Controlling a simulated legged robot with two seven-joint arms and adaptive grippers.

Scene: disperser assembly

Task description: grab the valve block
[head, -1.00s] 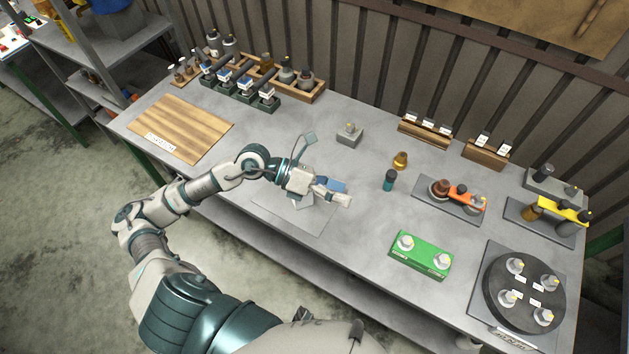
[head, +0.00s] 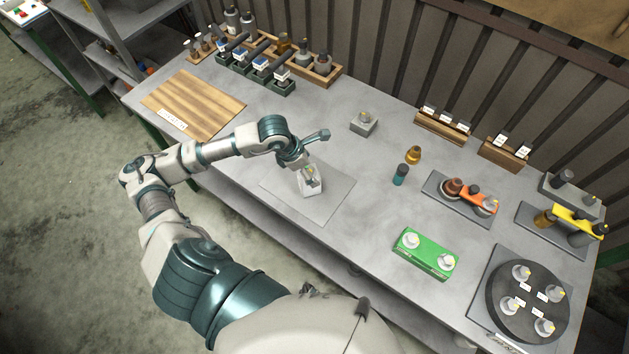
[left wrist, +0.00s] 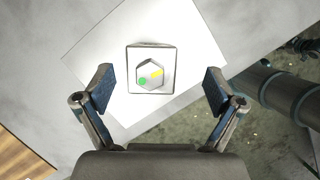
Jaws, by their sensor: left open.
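The valve block is a pale square block (left wrist: 140,56) with a grey hexagonal knob that carries a green dot and a yellow mark. It sits on a light mat (left wrist: 95,55) in the left wrist view. In the head view the valve block (head: 311,189) is partly hidden under my left gripper (head: 309,173). My left gripper points down over it. In the left wrist view the open fingers (left wrist: 159,80) stand either side of the block, with gaps to both sides. My right gripper is not in view.
A green block with two knobs (head: 426,254) and a round black plate with several knobs (head: 528,303) lie to the right. A small grey block (head: 363,123) stands behind the mat. A wooden board (head: 194,104) lies left. Racks with bottles stand at the back.

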